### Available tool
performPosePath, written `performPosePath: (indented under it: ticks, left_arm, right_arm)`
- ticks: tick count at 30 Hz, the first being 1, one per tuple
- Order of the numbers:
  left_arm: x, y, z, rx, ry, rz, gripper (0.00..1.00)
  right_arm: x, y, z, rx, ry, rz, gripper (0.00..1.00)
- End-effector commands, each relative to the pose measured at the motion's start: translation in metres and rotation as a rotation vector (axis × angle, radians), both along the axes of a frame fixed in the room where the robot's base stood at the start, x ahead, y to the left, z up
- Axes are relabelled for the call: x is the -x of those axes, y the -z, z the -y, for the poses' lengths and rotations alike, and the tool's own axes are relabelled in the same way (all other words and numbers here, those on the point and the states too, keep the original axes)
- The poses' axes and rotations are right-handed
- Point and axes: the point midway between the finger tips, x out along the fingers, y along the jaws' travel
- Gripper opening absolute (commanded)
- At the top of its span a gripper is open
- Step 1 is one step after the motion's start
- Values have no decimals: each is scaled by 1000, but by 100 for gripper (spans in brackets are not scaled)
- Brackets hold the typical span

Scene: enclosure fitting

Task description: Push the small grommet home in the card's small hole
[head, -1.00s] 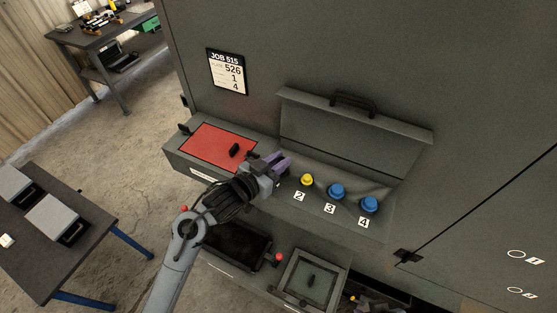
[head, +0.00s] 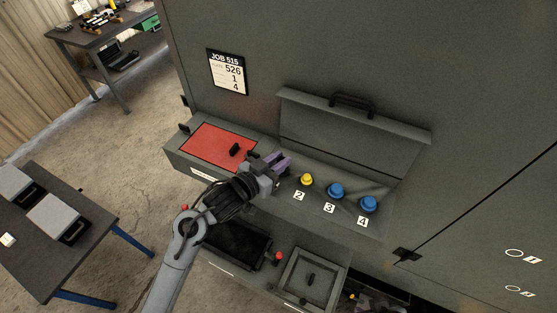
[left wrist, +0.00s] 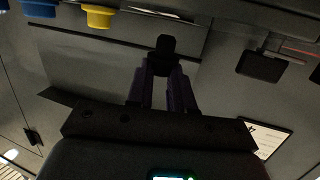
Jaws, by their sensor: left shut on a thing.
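My left gripper (head: 279,164) is over the sloped ledge, left of the yellow knob-shaped piece (head: 306,180) by label 2. In the left wrist view its purple fingers are shut on a small black piece (left wrist: 165,45), which stands out past the fingertips. It looks like the grommet, but it is too dark to tell its shape. The job card (head: 226,73) hangs on the grey cabinet wall and reads JOB 515, 526, 1, 4. No small hole can be made out; the gripper covers part of the ledge. A dark shape at the bottom edge of the head view is unclear.
Two blue pieces (head: 336,190) sit by labels 3 and 4. A red panel (head: 218,147) with a black knob lies left of the gripper. A raised flap (head: 348,140) with a handle stands behind the ledge. Below are a dark tray (head: 237,241) and a grey square-framed box (head: 313,277).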

Motion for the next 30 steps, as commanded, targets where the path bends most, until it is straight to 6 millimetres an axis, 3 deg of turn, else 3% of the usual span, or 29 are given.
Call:
performPosePath:
  ticks: [30]
  left_arm:
    - [0,0,0,0,7,0,0]
  right_arm:
    - [0,-7,-2,-8,6,0,38]
